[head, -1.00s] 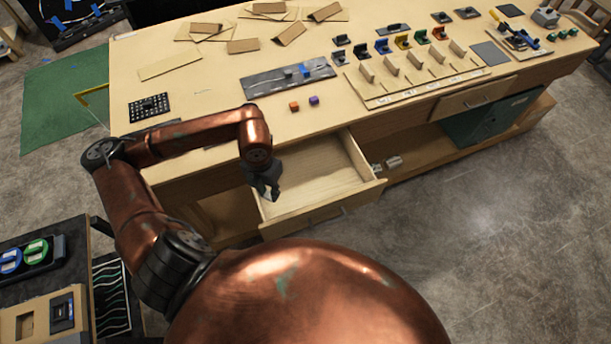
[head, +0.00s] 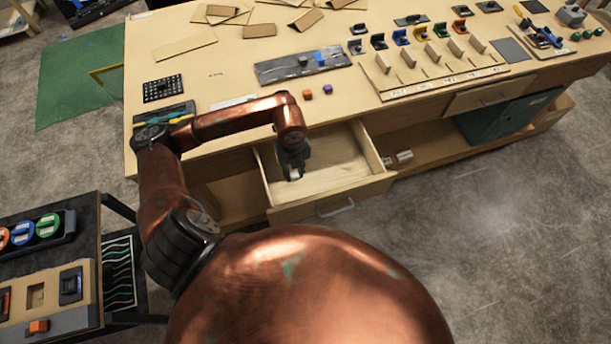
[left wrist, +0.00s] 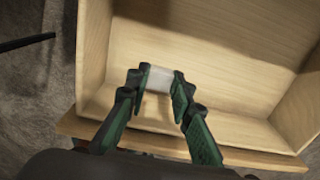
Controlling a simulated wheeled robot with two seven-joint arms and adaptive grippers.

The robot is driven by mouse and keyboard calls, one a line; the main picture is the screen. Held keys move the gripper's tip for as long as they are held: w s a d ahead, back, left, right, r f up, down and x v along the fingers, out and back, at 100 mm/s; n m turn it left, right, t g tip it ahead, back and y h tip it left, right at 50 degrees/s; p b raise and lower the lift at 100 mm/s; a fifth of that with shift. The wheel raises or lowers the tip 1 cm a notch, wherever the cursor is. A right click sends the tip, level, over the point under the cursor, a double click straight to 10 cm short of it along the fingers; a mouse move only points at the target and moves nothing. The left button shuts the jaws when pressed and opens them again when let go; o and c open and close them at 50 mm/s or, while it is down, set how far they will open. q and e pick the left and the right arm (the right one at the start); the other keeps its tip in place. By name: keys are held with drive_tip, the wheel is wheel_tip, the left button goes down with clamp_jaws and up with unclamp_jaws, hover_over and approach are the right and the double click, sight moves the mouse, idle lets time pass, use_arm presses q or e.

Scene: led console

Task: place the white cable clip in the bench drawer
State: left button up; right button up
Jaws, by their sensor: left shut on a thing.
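The bench drawer (head: 335,170) stands pulled out from the bench front, and its visible floor is bare. My left gripper (head: 293,176) is over the left part of the drawer, pointing down. In the left wrist view my left gripper (left wrist: 160,84) is shut on the white cable clip (left wrist: 160,79), a small white block between the green fingertips. A bit of the clip (head: 294,173) also shows white at the fingertips in the head view. The clip appears above the floor of the drawer (left wrist: 200,60); the exact height is hard to tell. My right gripper is not in view.
The drawer's front panel has a metal handle (head: 336,208). The bench top (head: 220,75) holds a dark plate, small orange and purple cubes, and a row of coloured clips. A side cart (head: 60,255) with trays stands at lower left. Open shelf space lies right of the drawer.

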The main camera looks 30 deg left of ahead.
use_arm(q)
hover_over(304, 182)
wheel_tip(304, 182, down, 6)
drive_tip(key=shift+w+r, duration=0.1)
drive_tip(key=shift+r, duration=0.05)
drive_tip(key=shift+f, duration=1.5)
drive_tip(key=shift+f, duration=0.15)
drive_tip(key=o, duration=0.7)
drive_tip(key=shift+o, duration=0.2)
wheel_tip(304, 182, up, 12)
drive_tip(key=shift+r, duration=0.2)
